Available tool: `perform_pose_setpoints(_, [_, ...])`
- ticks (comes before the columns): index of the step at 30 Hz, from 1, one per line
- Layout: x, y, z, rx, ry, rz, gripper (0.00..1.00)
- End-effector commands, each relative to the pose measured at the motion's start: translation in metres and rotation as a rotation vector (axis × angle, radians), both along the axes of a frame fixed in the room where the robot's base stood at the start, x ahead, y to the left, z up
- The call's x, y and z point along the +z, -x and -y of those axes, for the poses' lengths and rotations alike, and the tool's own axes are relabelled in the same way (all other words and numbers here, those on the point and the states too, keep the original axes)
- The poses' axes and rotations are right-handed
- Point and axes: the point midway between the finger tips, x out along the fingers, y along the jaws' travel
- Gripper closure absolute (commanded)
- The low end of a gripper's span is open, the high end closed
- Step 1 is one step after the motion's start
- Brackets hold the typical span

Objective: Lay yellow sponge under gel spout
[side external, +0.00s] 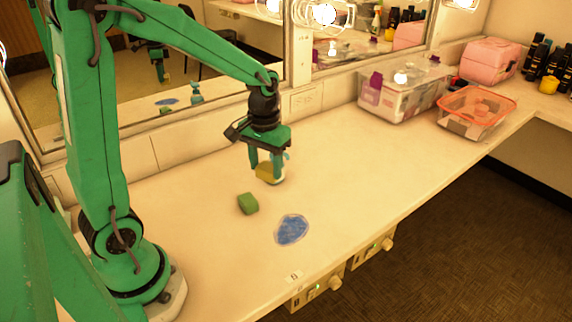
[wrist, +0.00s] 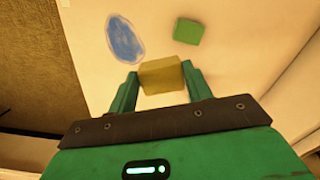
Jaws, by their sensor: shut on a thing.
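My gripper (side external: 266,172) is shut on the yellow sponge (side external: 264,171). In the wrist view the sponge (wrist: 161,75) sits between my two fingers (wrist: 160,88). The gel dispenser is mostly hidden behind my gripper in the side view; a bit of teal (side external: 287,156) and a pale part show at the gripper's right. Its teal reflection (side external: 196,93) shows in the mirror. I cannot tell the sponge's exact height or whether it is beneath the spout. The dispenser is not clear in the wrist view.
A green block (side external: 248,203) and a blue oval patch (side external: 291,229) lie on the counter (side external: 370,180) nearer the front; the wrist view shows the block (wrist: 188,31) and patch (wrist: 125,40) too. Clear bins (side external: 400,98), (side external: 476,120) stand right. The mirror wall runs behind.

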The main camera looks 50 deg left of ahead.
Motion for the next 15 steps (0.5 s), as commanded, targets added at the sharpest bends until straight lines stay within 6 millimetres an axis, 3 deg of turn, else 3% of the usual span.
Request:
perform_pose_setpoints(6, [-0.031, 0.045, -0.023, 0.224, 0.0, -0.003, 0.75])
perform_pose_setpoints(15, [-0.053, 0.08, -0.034, 0.395, 0.0, 0.0, 0.75])
